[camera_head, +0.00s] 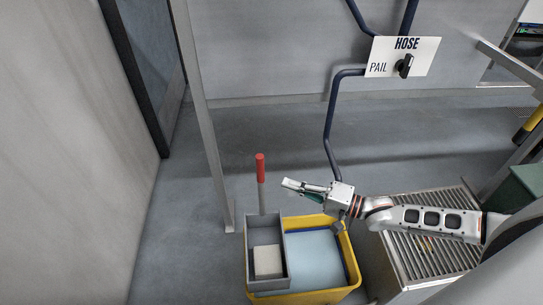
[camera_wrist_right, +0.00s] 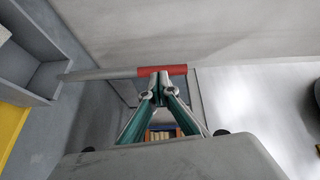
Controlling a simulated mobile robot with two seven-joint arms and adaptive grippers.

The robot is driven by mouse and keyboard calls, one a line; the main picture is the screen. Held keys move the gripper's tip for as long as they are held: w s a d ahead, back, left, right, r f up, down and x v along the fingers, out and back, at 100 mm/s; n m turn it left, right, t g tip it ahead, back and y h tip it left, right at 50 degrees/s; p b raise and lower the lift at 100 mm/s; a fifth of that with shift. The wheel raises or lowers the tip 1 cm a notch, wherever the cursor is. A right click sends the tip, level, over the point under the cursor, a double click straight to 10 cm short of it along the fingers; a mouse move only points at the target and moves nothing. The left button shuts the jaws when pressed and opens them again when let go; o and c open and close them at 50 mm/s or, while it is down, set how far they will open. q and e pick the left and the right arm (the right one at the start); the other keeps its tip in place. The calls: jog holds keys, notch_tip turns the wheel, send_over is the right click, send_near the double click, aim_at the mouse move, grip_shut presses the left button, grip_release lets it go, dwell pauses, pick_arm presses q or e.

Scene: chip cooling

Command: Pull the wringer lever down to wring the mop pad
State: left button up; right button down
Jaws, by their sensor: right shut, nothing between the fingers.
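A pale block, likely the mop pad (camera_head: 267,261), sits inside the box. My right gripper (camera_head: 287,185) is shut and empty, to the right of the lever, with a visible gap in the head view. In the right wrist view, my fingertips (camera_wrist_right: 158,84) overlap the near end of the red grip (camera_wrist_right: 177,70); contact cannot be told. My left gripper is out of view.
The yellow bucket (camera_head: 352,267) holds pale blue water beside the wringer. A metal grate (camera_head: 430,262) lies to the right under my right arm. A thin grey post (camera_head: 207,130) stands behind left. A HOSE/PAIL sign (camera_head: 425,57) with a black knob hangs on blue pipes behind.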

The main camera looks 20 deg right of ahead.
jog(key=w+d+m, duration=0.1)
jog(key=w+d, duration=0.1)
jog(key=d, duration=0.2)
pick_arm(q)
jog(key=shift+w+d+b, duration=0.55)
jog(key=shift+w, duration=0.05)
pick_arm(e)
jog(key=r+x, duration=0.1)
jog(key=x, duration=0.9)
jog(key=shift+w+r+m, duration=0.15)
jog(key=shift+r+m, duration=0.05)
jog(key=shift+m, duration=0.1)
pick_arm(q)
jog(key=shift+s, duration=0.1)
